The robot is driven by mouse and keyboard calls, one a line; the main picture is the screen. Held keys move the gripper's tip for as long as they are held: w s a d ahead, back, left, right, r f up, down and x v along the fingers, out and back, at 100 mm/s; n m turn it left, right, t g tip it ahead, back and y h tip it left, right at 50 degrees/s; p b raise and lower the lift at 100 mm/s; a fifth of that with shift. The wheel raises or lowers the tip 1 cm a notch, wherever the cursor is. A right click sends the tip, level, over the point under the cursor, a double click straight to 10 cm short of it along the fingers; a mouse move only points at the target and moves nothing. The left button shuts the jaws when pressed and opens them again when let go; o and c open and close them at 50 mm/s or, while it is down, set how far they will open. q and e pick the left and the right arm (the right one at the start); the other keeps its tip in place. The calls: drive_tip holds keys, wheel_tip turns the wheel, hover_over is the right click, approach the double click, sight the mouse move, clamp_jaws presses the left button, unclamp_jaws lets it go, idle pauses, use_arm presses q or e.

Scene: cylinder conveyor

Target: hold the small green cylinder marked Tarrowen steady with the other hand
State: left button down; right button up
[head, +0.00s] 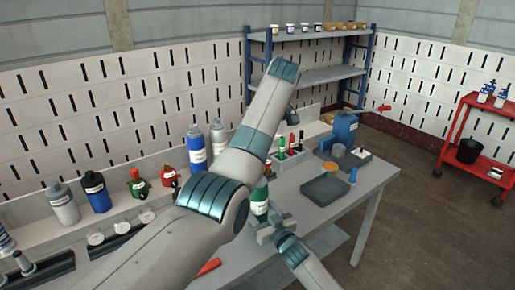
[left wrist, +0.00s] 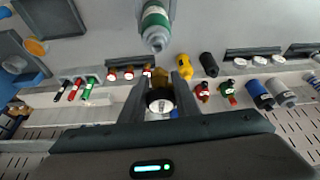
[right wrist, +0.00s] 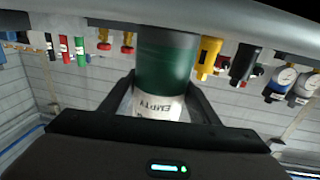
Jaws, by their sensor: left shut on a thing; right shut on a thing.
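A green cylinder with a white label (head: 260,208) stands above the bench in the head view, partly behind my left arm. My right gripper (head: 268,231) is shut on it. In the right wrist view the green cylinder (right wrist: 165,65) sits between both fingers; its upside-down label is not surely legible as Tarrowen. My left gripper (left wrist: 160,82) is shut on a small part with a round, white, gauge-like face (left wrist: 160,104). In the left wrist view the green cylinder (left wrist: 155,25) is apart from these fingers, beyond them. The left gripper is mostly hidden in the head view.
Blue (head: 196,150) and grey (head: 218,137) bottles, a grey bottle (head: 64,204) and small red and green regulators line the bench's back. A red cart (head: 478,135) stands off the bench.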

use_arm(q)
drive_tip(key=shift+r, duration=0.3)
drive_tip(key=shift+r, duration=1.2)
use_arm(e)
drive_tip(key=o, duration=1.2)
drive_tip(key=shift+o, duration=0.2)
drive_tip(key=shift+s, duration=0.1)
drive_tip(key=v, duration=1.2)
use_arm(q)
drive_tip(key=shift+r, duration=0.1)
use_arm(e)
drive_tip(key=shift+r, duration=0.15)
use_arm(q)
drive_tip(key=shift+r+p, duration=2.4)
drive_tip(key=shift+p, duration=0.1)
use_arm(e)
drive_tip(key=shift+r, duration=2.4)
